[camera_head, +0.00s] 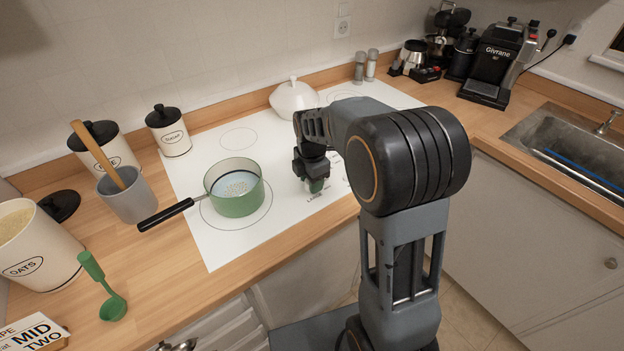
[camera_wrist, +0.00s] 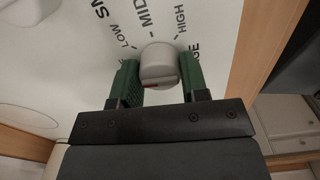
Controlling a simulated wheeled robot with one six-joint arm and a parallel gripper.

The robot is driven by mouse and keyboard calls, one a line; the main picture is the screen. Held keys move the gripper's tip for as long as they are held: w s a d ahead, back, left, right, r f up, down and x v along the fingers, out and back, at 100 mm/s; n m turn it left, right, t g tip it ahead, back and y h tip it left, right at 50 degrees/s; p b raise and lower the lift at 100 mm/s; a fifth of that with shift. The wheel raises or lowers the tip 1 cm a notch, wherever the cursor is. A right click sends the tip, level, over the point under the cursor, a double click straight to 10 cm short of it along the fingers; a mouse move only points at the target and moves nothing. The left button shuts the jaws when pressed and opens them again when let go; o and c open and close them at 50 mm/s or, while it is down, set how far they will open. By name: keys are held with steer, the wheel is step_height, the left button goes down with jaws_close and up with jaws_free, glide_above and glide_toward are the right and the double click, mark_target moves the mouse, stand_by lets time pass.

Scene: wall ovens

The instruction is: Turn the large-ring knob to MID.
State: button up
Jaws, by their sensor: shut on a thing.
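The large-ring knob (camera_wrist: 158,62) is a pale grey knob on the white hob in the wrist view. LOW, MID and HIGH are printed around its far side, and letters ending in "GE" show beside it. A small red mark shows on its side nearest my gripper, away from those words. My gripper (camera_wrist: 157,84) is shut on the knob, with one green finger on each side. In the head view my gripper (camera_head: 314,184) is down at the hob's front edge, beside the printed "LARGE"; the knob is hidden there.
A green pan (camera_head: 236,205) with a black handle stands on the white hob (camera_head: 205,235), left of my gripper. A white lidded dish (camera_head: 294,98) is behind. A card (camera_head: 35,333) reading "MID TWO" and a green ladle (camera_head: 112,305) lie at the left.

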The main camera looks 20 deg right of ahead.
steer(key=m, duration=0.8)
steer(key=shift+m+p, duration=0.35)
steer(key=shift+m, duration=0.05)
steer(key=m, duration=0.4)
steer(key=shift+r, duration=0.1)
steer(key=shift+m, duration=2.1)
steer(key=o, duration=0.9)
steer(key=shift+o, duration=0.2)
step_height(320, 180, up, 14)
steer(key=shift+p, duration=0.35)
